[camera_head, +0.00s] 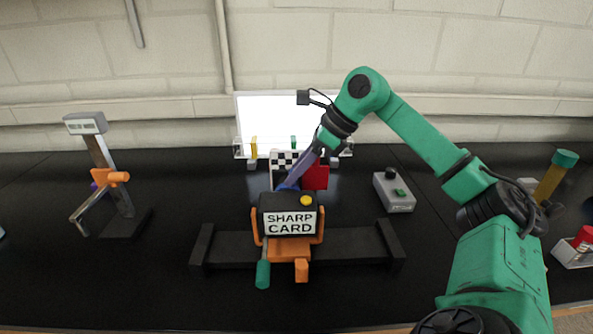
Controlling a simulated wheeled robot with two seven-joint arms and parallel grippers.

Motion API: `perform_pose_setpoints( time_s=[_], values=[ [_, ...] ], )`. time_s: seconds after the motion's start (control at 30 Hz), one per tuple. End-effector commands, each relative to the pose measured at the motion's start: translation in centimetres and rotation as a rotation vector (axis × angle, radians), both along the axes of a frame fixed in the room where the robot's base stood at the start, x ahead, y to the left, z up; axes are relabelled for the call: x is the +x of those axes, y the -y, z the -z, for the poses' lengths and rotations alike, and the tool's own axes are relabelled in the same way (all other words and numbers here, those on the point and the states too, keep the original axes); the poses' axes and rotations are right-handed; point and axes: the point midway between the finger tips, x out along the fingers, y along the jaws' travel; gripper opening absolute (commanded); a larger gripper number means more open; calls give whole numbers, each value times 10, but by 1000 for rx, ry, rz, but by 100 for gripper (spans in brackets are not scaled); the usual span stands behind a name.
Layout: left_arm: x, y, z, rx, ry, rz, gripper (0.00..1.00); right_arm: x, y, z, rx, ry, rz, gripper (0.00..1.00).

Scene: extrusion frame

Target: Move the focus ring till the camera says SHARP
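The camera (289,203) is a black box in an orange cradle on a dark rail, with a yellow button on top. The label on its near face reads "SHARP CARD". My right gripper (292,182) reaches down from the upper right to just behind the camera's top. Its slim finger shows, but its tips are partly hidden by the box. A bit of blue shows at the tips; I cannot tell whether it is the focus ring or whether the gripper touches it. The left gripper is out of view.
A checkered card (283,156) and a red panel (316,178) stand behind the camera, before a bright white panel (285,110). An orange-clamped stand (110,177) is left. A teal-tipped handle (263,273) hangs in front.

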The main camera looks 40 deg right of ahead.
Motion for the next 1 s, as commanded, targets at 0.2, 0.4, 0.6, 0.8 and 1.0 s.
perform_pose_setpoints(
  time_s=[0.2,0.4,0.6,0.8,1.0],
  values=[
    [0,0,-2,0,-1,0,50,-8,9,-19,-1,4,2,37],
    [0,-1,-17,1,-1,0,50,-32,34,-71,1,5,3,37],
    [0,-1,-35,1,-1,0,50,-52,54,-111,2,2,3,37],
    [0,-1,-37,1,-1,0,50,-59,61,-120,1,1,0,37],
    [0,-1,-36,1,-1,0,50,-59,61,-119,1,1,0,37]
  ],
)
